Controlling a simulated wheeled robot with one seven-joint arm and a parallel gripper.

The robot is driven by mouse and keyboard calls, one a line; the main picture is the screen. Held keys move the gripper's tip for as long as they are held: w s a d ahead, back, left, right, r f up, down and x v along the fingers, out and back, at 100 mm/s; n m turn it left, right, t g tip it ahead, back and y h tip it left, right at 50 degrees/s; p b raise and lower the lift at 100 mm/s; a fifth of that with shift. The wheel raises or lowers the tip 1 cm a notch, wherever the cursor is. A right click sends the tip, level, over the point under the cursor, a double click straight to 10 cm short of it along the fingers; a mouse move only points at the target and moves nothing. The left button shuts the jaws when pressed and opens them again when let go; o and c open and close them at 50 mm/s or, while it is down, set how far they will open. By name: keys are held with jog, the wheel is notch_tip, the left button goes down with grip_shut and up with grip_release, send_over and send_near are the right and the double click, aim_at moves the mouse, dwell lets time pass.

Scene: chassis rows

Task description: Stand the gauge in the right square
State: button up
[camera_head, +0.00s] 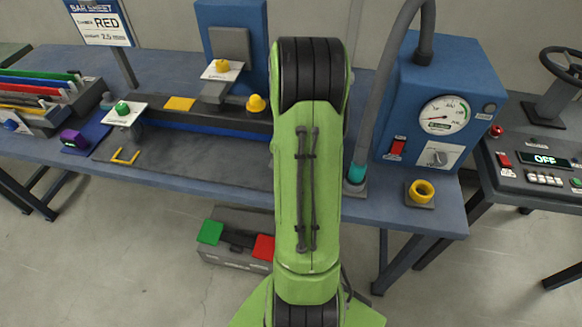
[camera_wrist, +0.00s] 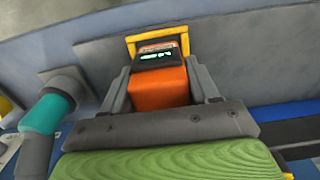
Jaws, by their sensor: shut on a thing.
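The gauge (camera_wrist: 160,94) is an orange block with a dark top and a small lit display. My gripper (camera_wrist: 162,78) is shut on it, one grey finger on each side. A yellow square outline (camera_wrist: 183,44) shows around and behind the gauge in the wrist view. I cannot tell whether the gauge's base touches the surface inside it; the block and fingers hide the near part. In the head view my green arm hides the gripper, the gauge and this square. Another yellow outline (camera_head: 125,156) lies on the dark mat at the left.
A teal-ended hose nozzle (camera_head: 356,173) stands just right of my arm; it also shows in the wrist view (camera_wrist: 46,114). A blue dial cabinet (camera_head: 400,85) and yellow ring (camera_head: 421,191) are at right. A dark rail with a yellow knob (camera_head: 256,103) is at left.

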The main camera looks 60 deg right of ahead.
jog(key=o, duration=1.3)
notch_tip(320, 180, up, 16)
jog(key=p, duration=0.4)
jog(key=shift+f, duration=0.1)
jog(key=a+r+n+t, duration=0.1)
jog(key=a+r+n, duration=0.2)
jog(key=a, duration=0.4)
jog(key=a+r+n+t+h, duration=0.1)
jog(key=a+r+n, duration=0.15)
jog(key=a, duration=0.45)
jog(key=a+r+n+t, duration=0.1)
jog(key=a+r+n, duration=0.2)
jog(key=a, duration=0.4)
jog(key=s+a+n+t, duration=0.1)
jog(key=s+a, duration=0.1)
jog(key=s+a+n, duration=0.2)
jog(key=a, duration=0.1)
jog(key=s+a+n+t+y+p, duration=0.1)
jog(key=s+a+n, duration=0.1)
jog(key=a, duration=0.1)
jog(key=shift+t, duration=0.3)
